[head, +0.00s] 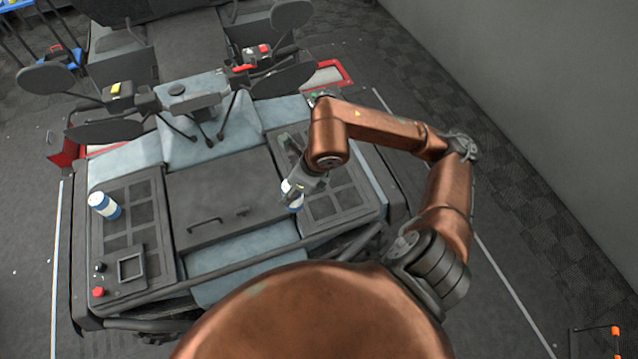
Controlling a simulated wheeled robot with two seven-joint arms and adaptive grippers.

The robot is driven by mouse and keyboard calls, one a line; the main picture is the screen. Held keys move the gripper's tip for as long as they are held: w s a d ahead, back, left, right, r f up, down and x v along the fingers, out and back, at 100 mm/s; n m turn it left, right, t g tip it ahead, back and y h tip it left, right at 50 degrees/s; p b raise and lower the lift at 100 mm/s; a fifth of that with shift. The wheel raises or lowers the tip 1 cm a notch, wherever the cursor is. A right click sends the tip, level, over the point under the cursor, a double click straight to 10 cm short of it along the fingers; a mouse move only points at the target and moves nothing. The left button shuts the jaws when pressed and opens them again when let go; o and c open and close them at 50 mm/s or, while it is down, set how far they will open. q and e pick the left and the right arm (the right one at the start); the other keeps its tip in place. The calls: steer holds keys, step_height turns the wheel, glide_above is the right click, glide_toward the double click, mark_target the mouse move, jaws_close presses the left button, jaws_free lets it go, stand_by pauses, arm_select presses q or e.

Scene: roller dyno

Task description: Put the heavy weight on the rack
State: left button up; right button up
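A white and blue cylinder (104,206) lies or leans on the left dark grid panel (130,238) of the machine. A second white and blue cylinder (294,205) is at the fingers of my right gripper (296,188), over the inner edge of the right grid panel (335,206). The gripper points down at it and partly covers it. I cannot tell whether the fingers are closed on it or only around it. Nothing in view is clearly marked as the heavy weight or the rack. My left gripper is not in view.
A dark lid with a handle (205,226) lies between the panels. A control box (130,268) with a red button (98,292) sits at the front left. Handlebars with mirrors (45,79) rise behind. A grey wall (540,90) stands at the right.

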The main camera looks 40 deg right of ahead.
steer(key=d+f+p, duration=0.1)
steer(key=d+f, duration=0.2)
steer(key=d+f+p, duration=0.1)
steer(key=d+f, duration=0.2)
steer(key=f, duration=0.1)
steer(key=d+f+p, duration=0.1)
steer(key=d+f, duration=0.2)
steer(key=shift+w+d+f, duration=0.15)
steer(key=shift+d+f, duration=0.1)
steer(key=shift+f, duration=0.2)
steer(key=shift+f, duration=0.1)
steer(key=shift+f, duration=0.15)
steer(key=o, duration=1.2)
steer(key=shift+o, duration=0.2)
